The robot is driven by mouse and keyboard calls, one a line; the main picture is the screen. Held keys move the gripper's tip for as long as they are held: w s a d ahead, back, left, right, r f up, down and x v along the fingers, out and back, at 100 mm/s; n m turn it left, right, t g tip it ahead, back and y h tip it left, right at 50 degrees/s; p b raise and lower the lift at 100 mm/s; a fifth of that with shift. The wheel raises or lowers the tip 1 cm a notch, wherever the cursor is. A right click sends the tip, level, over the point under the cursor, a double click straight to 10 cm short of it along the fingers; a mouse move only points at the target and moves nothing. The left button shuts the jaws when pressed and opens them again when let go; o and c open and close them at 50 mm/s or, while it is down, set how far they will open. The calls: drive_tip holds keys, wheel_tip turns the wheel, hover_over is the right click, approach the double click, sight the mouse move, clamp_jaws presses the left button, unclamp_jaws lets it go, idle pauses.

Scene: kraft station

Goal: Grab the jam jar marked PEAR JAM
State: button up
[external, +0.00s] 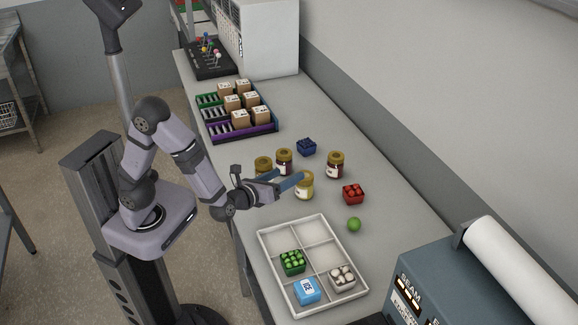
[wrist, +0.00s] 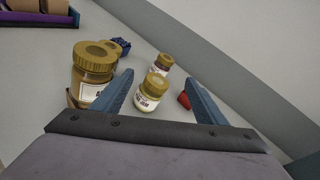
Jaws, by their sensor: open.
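Several gold-lidded jam jars stand upright on the bench. A pale-yellow jar (external: 305,190) is nearest the tray; in the wrist view this jar (wrist: 149,96) stands ahead, between the lines of my fingers. Its label is too small to read. An amber jar (external: 263,166) stands close to my gripper; it also shows large at left in the wrist view (wrist: 92,72), partly behind a finger. Dark-red jars stand farther back (external: 284,161) and to the right (external: 335,167). No label reads clearly as PEAR JAM. My gripper (external: 291,174) is open, with blue fingers and nothing held.
A white divided tray (external: 264,250) holds green, blue and white-topped boxes. A red box (external: 353,194), green ball (external: 354,225) and blue box (external: 306,147) lie around the jars. A crate of cartons (external: 275,127) is farther back, a sealing machine (external: 440,275) front right.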

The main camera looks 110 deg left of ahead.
sight(299, 183)
drive_tip(key=f+m+b, duration=0.1)
drive_tip(key=a+f+m+t+b, duration=0.1)
drive_tip(key=f+b, duration=0.1)
drive_tip(key=w+f+m+y+b, duration=0.1)
drive_tip(key=f, duration=0.1)
drive_tip(key=shift+a+f+t+b, duration=0.1)
drive_tip(key=shift+a+t+b, duration=0.1)
drive_tip(key=shift+t+b, duration=0.15)
drive_tip(key=shift+a+f+m+y+b, duration=0.25)
drive_tip(key=shift+f+m+b, duration=0.3)
drive_tip(key=shift+m+b, duration=0.4)
drive_tip(key=shift+r, duration=0.1)
drive_tip(key=shift+p+x, duration=0.6)
drive_tip(key=shift+x, duration=0.95)
drive_tip(key=shift+p+x, duration=0.45)
drive_tip(key=shift+x, duration=1.6)
drive_tip(key=shift+c, duration=0.2)
drive_tip(key=c, duration=1.5)
